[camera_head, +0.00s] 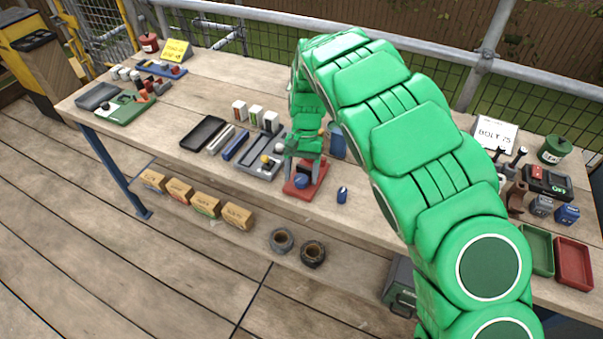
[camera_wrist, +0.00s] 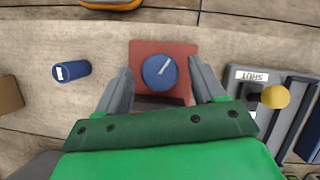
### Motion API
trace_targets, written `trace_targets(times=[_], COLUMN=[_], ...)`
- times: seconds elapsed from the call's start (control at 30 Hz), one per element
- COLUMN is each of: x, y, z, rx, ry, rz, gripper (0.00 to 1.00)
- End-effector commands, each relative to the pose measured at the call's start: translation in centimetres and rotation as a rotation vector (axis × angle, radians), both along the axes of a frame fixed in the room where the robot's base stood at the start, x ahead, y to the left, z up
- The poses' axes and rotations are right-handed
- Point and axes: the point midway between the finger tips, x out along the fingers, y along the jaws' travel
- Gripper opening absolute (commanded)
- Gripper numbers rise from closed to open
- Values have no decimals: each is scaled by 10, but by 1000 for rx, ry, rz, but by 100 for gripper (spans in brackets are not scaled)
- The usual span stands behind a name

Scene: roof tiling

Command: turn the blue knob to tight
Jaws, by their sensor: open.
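The blue knob (camera_wrist: 160,72) sits on a red base (camera_wrist: 180,49) in the wrist view. It is round and has a white line pointing up and to the right. In the head view the blue knob (camera_head: 301,181) and its red base (camera_head: 312,188) are on the bench below my gripper (camera_head: 303,172). In the wrist view my gripper (camera_wrist: 172,85) is open, with one grey finger on each side of the knob. Both fingers look apart from it. Any tight marking on the base is not readable.
A small blue cylinder (camera_head: 342,195) lies beside the red base; it also shows in the wrist view (camera_wrist: 71,71). A blue can (camera_head: 337,142) stands behind. The bench front edge is near.

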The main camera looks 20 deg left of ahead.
Motion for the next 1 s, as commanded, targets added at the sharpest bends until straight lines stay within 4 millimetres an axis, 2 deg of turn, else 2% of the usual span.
trace_targets(times=[0.3,0.6,0.67,1.0], x=[-1,-1,-1,-1], y=[0,0,0,-1], z=[-3,-3,-3,-2], rx=[0,0,0,1], ry=[-1,-1,-1,-1], rz=[0,0,0,-55], gripper=[67,21,13,13])
